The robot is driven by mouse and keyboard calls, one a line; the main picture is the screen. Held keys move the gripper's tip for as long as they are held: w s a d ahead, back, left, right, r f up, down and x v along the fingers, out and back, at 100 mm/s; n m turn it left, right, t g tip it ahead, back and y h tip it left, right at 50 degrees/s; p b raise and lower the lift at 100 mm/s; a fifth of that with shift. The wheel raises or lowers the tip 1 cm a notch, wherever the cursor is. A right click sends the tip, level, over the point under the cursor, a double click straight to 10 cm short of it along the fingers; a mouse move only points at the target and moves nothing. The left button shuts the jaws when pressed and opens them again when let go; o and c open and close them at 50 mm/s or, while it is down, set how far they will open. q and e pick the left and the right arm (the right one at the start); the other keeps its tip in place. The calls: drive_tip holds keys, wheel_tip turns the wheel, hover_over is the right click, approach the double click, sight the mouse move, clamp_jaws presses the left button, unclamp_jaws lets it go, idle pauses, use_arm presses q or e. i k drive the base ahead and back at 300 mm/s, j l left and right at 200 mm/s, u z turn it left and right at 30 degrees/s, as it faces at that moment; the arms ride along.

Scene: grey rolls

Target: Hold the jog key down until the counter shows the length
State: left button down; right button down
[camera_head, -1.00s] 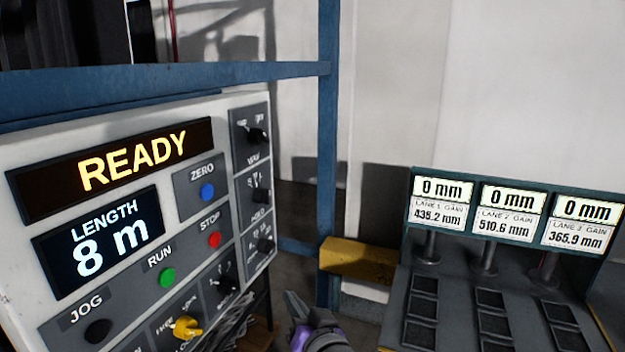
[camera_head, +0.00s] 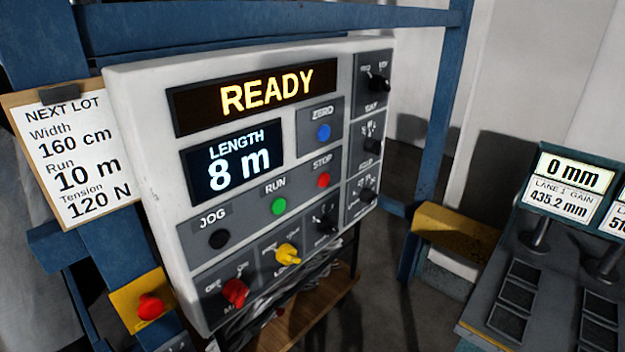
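The black JOG key (camera_head: 220,239) is on the lower left of the white control panel (camera_head: 152,150), with nothing touching it. The length counter (camera_head: 234,163) above it reads 8 m, and the status display (camera_head: 255,96) reads READY. A clipboard sheet (camera_head: 75,160) left of the panel reads NEXT LOT, Width 160 cm, Run 10 m, Tension 120 N. Neither of my grippers is in the view now.
Near the JOG key are the green RUN button (camera_head: 279,205), red STOP button (camera_head: 323,180), blue ZERO button (camera_head: 323,132), a yellow knob (camera_head: 287,254) and a red knob (camera_head: 235,292). A red button on a yellow plate (camera_head: 151,307) sits below the clipboard. A lane console (camera_head: 540,247) stands right.

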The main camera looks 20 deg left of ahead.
sight(217, 240)
drive_tip(key=u, duration=0.45)
drive_tip(key=j+u, duration=0.15)
drive_tip(key=u, duration=0.75)
